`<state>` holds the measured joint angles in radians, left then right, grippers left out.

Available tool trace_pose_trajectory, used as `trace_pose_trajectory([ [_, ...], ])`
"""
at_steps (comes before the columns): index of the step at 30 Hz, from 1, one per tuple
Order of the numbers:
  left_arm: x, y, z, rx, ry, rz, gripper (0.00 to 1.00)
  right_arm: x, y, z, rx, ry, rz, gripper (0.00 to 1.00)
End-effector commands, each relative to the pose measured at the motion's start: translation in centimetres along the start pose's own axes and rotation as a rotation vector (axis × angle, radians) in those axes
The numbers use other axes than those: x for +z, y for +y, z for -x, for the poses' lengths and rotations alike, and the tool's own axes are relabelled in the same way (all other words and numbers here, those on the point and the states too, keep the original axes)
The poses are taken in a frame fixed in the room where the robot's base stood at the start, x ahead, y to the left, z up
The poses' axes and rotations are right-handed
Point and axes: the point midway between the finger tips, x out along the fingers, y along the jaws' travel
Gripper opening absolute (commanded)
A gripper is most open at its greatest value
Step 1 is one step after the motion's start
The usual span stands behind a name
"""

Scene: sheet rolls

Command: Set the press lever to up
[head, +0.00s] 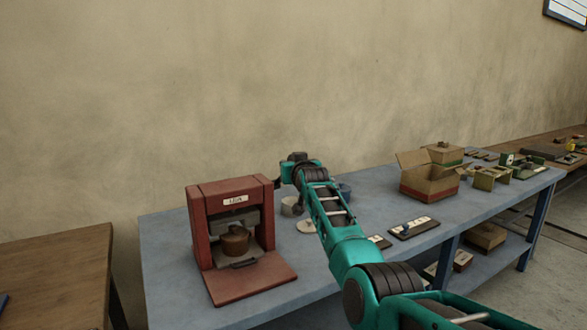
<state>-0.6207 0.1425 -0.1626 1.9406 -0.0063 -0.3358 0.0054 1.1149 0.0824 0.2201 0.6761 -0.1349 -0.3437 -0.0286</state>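The red press (197,232) stands on the blue-grey table (165,250) at the left, with a pale label on its top beam. A brown round pot-like piece (235,241) sits inside its frame, and a small dark bar (243,263) lies in front of it. My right arm reaches in from the lower right. Its gripper (279,183) is beside the press's upper right side. Its fingers are too small and dark to tell open from shut. My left gripper is not in view.
Pale and blue cups (345,192) stand behind my arm. An open cardboard box (428,184) and small boxes stand farther right. A switch plate (413,228) lies near the front edge. A wooden table (60,265) is at the left, across a gap.

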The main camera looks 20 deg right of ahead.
Motion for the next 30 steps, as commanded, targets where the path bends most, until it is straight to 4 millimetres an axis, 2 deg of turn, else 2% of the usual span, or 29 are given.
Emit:
trace_pose_trajectory([
  [1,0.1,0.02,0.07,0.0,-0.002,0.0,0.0,-0.73,0.17,0.03,0.003,0.016,-0.001,0.0],
  [8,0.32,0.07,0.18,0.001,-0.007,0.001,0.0,-0.74,0.16,0.04,0.002,0.016,-0.001,0.0],
  [9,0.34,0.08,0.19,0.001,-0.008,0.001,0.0,-0.75,0.16,0.04,0.002,0.016,-0.001,0.37],
  [15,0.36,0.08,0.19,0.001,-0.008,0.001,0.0,-0.43,0.08,0.02,0.001,0.009,0.0,0.56],
  [24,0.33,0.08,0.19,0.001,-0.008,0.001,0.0,-0.17,0.0,0.08,0.0,0.004,0.0,0.57],
  [30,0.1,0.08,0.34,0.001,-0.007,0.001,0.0,-0.13,0.01,0.88,0.001,0.003,0.001,0.57],
])
